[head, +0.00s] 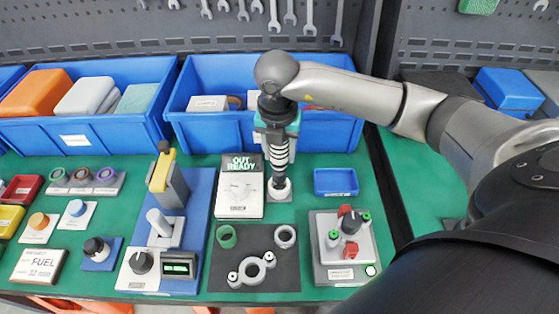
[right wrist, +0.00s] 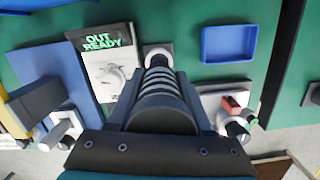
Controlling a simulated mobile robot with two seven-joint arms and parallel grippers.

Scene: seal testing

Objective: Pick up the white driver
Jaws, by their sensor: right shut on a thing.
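The white driver (head: 279,158), an upright handle with black and white rings, stands in the middle of the table. My right gripper (head: 278,148) comes down from above and is shut on it. In the right wrist view the driver (right wrist: 162,98) lies between the two fingers of my right gripper (right wrist: 160,112). Its lower end meets a white round holder (head: 280,188) on a small grey base, which also shows in the right wrist view (right wrist: 158,51). I cannot tell whether the driver is still seated there. My left gripper is not in view.
A white device reading "OUT READY" (head: 240,205) stands close left of the driver. An empty blue tray (head: 335,182) is at its right. A dark mat (head: 285,271) with rings and a grey knob box (head: 328,270) lie in front. Blue bins (head: 330,137) stand behind.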

